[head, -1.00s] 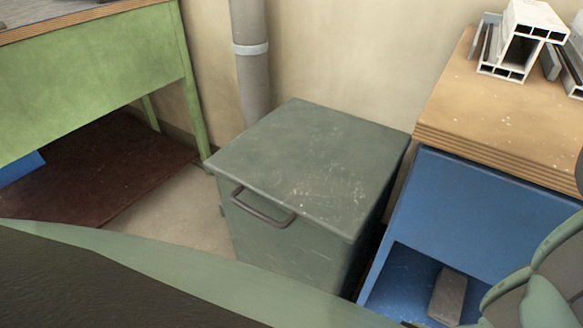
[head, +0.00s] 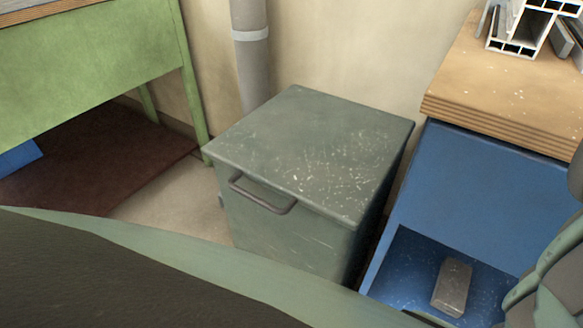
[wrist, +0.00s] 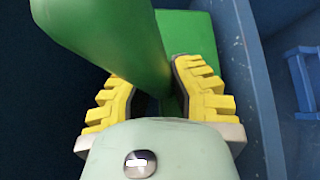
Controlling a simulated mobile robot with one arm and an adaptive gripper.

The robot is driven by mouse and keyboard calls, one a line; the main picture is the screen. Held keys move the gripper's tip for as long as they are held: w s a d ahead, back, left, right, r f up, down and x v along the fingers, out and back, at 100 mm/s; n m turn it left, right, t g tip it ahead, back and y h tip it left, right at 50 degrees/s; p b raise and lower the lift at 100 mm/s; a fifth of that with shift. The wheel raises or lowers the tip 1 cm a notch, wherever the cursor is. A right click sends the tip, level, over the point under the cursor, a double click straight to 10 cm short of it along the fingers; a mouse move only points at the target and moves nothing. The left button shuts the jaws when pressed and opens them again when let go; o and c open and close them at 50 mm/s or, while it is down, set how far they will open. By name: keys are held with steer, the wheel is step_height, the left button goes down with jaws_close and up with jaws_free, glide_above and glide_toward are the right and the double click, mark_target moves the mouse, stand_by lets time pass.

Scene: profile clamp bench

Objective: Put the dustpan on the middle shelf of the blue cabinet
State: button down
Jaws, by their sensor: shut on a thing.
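In the wrist view, my gripper (wrist: 152,80) has its yellow ridged fingers closed around a green thing that I take for the dustpan (wrist: 115,38). A thick rounded green part stands toward the camera, and a flatter green part lies behind it. Most of the dustpan's shape is out of frame or hidden. The blue cabinet (head: 486,195) is at the right of the head view, with a wooden top and an open bay low down. Its shelves cannot be told apart clearly. My gripper and the dustpan do not show in the head view.
A grey block (head: 452,287) lies in the cabinet's open bay. White profiles (head: 517,35) sit on the wooden top (head: 500,100). A grey-green box (head: 310,155) with a handle stands left of the cabinet. In the wrist view, a blue wall (wrist: 248,85) is close right of the dustpan.

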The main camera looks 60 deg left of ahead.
steer(key=shift+s+d+f, duration=0.1)
steer(key=shift+f, duration=0.6)
steer(key=c, duration=1)
jaws_free()
steer(key=shift+o, duration=0.2)
steer(key=p+v, duration=0.2)
steer(key=v, duration=1)
steer(key=shift+p, duration=0.3)
